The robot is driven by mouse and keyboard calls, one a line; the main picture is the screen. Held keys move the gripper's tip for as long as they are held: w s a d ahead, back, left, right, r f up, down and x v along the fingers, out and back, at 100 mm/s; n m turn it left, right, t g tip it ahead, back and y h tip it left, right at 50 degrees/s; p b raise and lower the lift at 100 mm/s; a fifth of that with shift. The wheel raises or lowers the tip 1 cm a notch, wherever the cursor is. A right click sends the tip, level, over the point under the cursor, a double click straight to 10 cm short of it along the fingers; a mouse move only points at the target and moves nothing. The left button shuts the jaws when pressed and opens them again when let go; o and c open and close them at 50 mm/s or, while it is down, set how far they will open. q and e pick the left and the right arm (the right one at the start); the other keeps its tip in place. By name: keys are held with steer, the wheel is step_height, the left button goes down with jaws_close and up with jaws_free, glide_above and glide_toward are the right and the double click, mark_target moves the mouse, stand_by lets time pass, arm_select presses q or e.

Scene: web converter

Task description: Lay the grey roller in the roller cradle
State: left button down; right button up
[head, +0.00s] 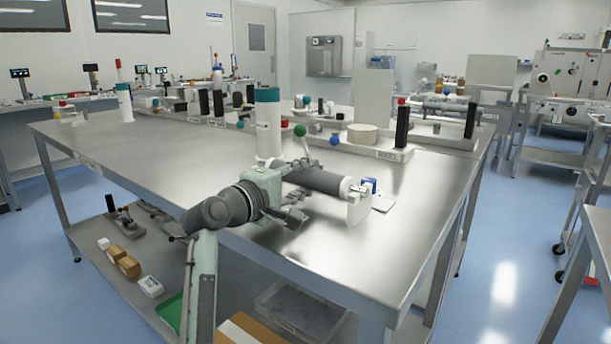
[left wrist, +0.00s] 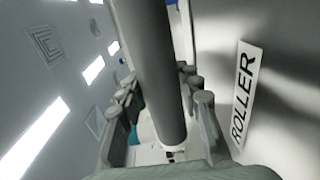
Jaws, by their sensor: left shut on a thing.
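The grey roller (head: 318,181) lies roughly level above the steel table, with its white end towards the right. My left gripper (head: 288,203) is shut on it near its left part. In the left wrist view the roller (left wrist: 158,75) runs between the fingers of the gripper (left wrist: 160,105). A white upright bracket (head: 358,209), apparently part of the roller cradle, stands at the roller's right end. The roller's end is close to its top; I cannot tell whether it rests there. The rest of the cradle is hidden behind my gripper. My right gripper is not in view.
A ROLLER label (left wrist: 243,97) lies on the table (head: 430,190). Black posts (head: 402,127) stand further back. The table's right front is clear.

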arm_select(q)
steer(key=c, duration=1)
jaws_free()
steer(key=shift+f, duration=0.15)
steer(key=shift+v, duration=3.75)
